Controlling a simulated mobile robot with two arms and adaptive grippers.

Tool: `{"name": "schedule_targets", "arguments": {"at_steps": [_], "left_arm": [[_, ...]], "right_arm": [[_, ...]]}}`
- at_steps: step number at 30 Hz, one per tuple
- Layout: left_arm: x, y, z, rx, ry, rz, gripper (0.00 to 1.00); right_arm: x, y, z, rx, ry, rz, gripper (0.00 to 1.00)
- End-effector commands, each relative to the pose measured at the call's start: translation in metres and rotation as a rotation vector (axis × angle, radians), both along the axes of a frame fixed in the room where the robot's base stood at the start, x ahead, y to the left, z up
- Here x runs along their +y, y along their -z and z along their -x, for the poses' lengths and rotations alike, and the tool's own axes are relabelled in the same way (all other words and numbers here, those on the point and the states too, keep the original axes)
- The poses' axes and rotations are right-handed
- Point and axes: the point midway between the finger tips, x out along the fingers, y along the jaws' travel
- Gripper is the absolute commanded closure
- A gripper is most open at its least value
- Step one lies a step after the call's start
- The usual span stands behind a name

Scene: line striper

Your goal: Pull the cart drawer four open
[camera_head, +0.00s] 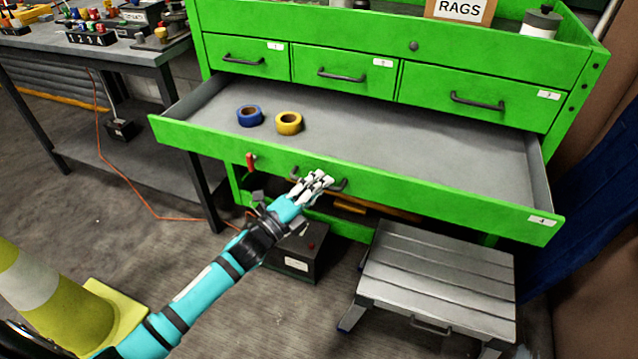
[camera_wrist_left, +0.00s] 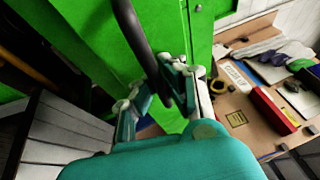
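Drawer four (camera_head: 350,190) of the green cart is pulled far out, with its grey floor showing. Its label is at the right end of the front. My left gripper (camera_head: 312,186) is at the dark handle (camera_head: 338,184) in the middle of that front and partly hides it. In the left wrist view, the handle (camera_wrist_left: 135,30) runs down to between the fingers of the left gripper (camera_wrist_left: 163,95). The fingers stand apart, with a gap beside the bar; firm contact cannot be made out. My right gripper is not in view.
Blue tape (camera_head: 249,116) and yellow tape (camera_head: 289,123) lie in the drawer. Three shut drawers are above it. A grey step stool (camera_head: 440,280) stands below right, a black box (camera_head: 300,255) beneath, a yellow cone (camera_head: 50,300) at lower left and a workbench (camera_head: 100,50) at left.

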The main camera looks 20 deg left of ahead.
Motion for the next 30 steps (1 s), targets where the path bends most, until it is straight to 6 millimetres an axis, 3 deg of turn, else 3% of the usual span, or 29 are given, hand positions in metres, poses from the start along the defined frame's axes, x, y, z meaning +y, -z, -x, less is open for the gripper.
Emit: {"name": "schedule_targets", "arguments": {"at_steps": [8,16,25,30], "left_arm": [[0.001,0.003,0.000,0.006,-0.004,-0.005,1.00],[0.001,0.002,0.000,0.003,-0.002,-0.002,0.66],[0.002,0.001,0.002,0.002,-0.001,-0.001,0.66],[0.011,0.007,0.023,0.006,-0.002,-0.001,0.66]], "right_arm": [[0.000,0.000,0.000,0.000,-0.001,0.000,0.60],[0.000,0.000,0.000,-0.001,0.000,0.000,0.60],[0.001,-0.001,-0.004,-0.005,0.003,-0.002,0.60],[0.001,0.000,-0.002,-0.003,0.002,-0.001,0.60]]}}
